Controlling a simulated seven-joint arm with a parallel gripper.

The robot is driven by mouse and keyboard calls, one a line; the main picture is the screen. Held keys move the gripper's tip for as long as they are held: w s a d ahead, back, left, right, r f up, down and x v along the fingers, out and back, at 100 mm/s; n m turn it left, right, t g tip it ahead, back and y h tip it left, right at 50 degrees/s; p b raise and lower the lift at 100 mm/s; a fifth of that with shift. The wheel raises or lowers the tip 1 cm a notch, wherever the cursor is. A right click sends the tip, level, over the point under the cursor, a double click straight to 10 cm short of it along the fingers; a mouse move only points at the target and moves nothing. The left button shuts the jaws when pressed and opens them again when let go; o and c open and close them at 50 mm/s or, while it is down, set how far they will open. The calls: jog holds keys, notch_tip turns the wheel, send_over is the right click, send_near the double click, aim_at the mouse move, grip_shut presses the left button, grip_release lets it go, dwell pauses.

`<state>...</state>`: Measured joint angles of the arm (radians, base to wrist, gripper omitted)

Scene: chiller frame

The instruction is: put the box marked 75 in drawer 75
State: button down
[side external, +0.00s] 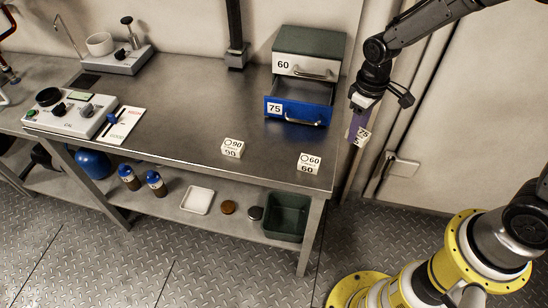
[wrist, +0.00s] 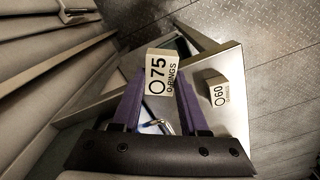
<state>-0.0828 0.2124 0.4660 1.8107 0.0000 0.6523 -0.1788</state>
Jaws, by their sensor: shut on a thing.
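My gripper (side external: 357,122) is shut on the white box marked 75 (side external: 363,134) and holds it in the air just off the table's right end. In the wrist view the box marked 75 (wrist: 161,72) sits between the purple fingertips, its "75 O-RINGS" label showing. Drawer 75 (side external: 297,114), with a blue front, is pulled out at the bottom of the small cabinet (side external: 310,41), to the left of my gripper. Its inside is partly visible and looks empty. Part of a blue front and a handle show between the fingers in the wrist view.
Drawer 60 (side external: 301,67) above is shut. A box marked 90 (side external: 232,147) and a box marked 60 (side external: 309,163) stand near the table's front edge. A scale-like device (side external: 70,112) is at left. The steel table's (side external: 190,85) middle is clear.

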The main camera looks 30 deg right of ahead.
jog(key=s+a+r+n, duration=0.2)
jog(key=a+r+n, duration=0.1)
jog(key=a, duration=0.4)
jog(key=s+a+r+n, duration=0.1)
jog(key=a+r+n, duration=0.2)
jog(key=a, duration=0.4)
jog(key=shift+s+a+r, duration=0.3)
jog(key=shift+s+r, duration=0.1)
jog(key=shift+r, duration=0.35)
send_over(267, 163)
jog(key=f, duration=0.9)
jog(key=shift+s+d, duration=0.15)
jog(key=shift+s, duration=0.15)
jog(key=shift+w+a+f, duration=0.1)
jog(key=shift+w+f, duration=0.1)
jog(key=shift+f, duration=0.7)
jog(key=shift+w+a+f, duration=0.1)
jog(key=shift+w+f, duration=0.05)
jog(key=shift+f, duration=0.75)
jog(key=shift+f, duration=0.25)
